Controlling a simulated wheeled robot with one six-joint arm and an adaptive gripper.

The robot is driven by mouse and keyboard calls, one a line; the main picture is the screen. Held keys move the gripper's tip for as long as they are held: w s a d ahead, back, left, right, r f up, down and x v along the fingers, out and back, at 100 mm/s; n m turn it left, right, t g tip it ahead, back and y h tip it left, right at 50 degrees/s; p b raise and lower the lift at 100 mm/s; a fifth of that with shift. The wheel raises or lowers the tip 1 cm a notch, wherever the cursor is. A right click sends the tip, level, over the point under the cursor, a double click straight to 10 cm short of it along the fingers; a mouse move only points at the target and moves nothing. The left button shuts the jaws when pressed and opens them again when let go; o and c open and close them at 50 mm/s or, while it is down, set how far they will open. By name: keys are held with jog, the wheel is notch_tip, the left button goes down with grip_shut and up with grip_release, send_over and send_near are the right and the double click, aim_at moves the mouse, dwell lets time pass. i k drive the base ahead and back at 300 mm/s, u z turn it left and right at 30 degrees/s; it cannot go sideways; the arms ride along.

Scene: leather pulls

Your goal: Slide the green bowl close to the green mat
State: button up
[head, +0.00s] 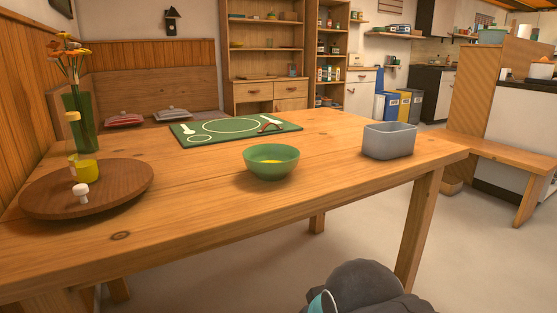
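The green bowl (271,163) stands upright on the wooden table, near the middle of its front half, with something yellow inside it. The green mat (235,127) lies flat behind the bowl and a little to the left, with pale place-setting outlines on it. A strip of bare table separates the bowl from the mat. A dark rounded part of my arm shows at the bottom edge, below the table. My gripper's fingers are not in view.
A grey bin (389,141) stands right of the bowl. Two lidded dishes sit at the back left. The table in front of the bowl is clear.

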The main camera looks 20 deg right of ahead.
aim_at(271, 164)
jog(key=u, duration=1.45)
jog(key=k, duration=0.7)
jog(key=z, duration=1.6)
jog(key=i, duration=0.5)
jog(key=u, duration=0.05)
